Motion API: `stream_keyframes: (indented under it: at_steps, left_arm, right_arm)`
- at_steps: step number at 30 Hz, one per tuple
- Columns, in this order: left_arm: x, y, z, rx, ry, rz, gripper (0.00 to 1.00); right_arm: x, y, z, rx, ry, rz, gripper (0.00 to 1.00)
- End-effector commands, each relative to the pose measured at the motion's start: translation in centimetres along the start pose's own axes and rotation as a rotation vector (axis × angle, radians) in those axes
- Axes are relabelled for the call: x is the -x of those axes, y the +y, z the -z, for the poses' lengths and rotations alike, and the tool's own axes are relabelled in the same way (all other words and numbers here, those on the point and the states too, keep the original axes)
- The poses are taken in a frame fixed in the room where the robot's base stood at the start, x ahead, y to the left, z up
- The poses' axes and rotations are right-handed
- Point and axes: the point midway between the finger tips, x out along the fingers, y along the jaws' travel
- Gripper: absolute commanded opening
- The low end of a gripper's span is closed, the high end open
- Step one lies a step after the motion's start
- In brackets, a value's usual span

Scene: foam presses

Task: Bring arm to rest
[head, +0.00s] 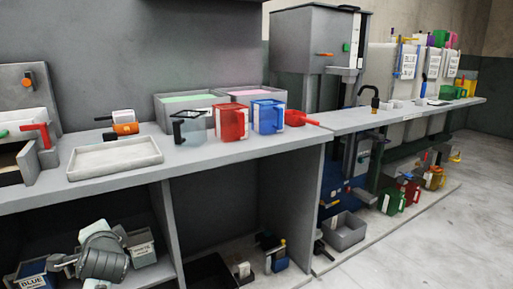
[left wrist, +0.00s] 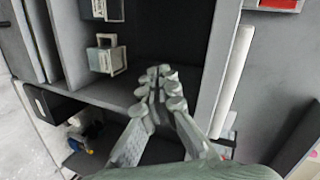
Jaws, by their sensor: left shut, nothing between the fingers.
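My left gripper (left wrist: 160,85) shows in the left wrist view with its grey fingers together and nothing held. It is over the dark shelf opening (left wrist: 170,40), with no object touching its tips that I can make out. In the head view a grey jointed part low at the left, in front of the lower shelf, looks like my left gripper (head: 64,262). It partly hides the bins behind it. My right gripper is in neither view.
A worktop (head: 190,158) carries a white tray (head: 115,158) and clear, red and blue jugs (head: 268,117). Small bins (head: 142,250) stand on the lower shelf near my gripper. A grey box (head: 345,230) stands at floor level. Open floor (head: 430,245) lies at the right.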

Motion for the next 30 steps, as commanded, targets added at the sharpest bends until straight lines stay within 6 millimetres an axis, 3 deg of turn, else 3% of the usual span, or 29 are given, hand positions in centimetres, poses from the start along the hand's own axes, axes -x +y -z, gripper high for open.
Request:
stream_keyframes:
  at_steps: [1, 6, 12, 15, 18, 21, 25, 30]
  left_arm:
    - [-0.2, 4.2, -1.1, 0.027, -0.003, -0.078, 0.00]
    - [0.9, 16.7, -4.9, 0.170, -0.041, -0.326, 0.00]
    - [5.4, 29.9, -11.0, 0.351, -0.174, -0.596, 0.00]
    - [8.4, 35.0, -14.1, 0.433, -0.261, -0.703, 0.00]
    - [11.1, 38.7, -16.6, 0.499, -0.340, -0.780, 0.00]
    - [13.0, 40.9, -18.1, 0.544, -0.396, -0.827, 0.00]
    - [14.1, 42.1, -19.0, 0.570, -0.429, -0.851, 0.00]
    - [14.1, 42.1, -19.0, 0.570, -0.429, -0.851, 0.00]
  right_arm:
    - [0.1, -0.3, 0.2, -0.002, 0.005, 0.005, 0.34]
    - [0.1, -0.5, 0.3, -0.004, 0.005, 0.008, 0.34]
    - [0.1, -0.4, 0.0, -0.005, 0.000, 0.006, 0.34]
    - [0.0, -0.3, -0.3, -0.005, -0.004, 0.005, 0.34]
    - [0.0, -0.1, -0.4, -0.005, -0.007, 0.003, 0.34]
    - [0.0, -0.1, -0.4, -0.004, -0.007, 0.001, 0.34]
    - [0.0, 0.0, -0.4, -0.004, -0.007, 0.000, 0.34]
    - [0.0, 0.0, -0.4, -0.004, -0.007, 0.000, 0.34]
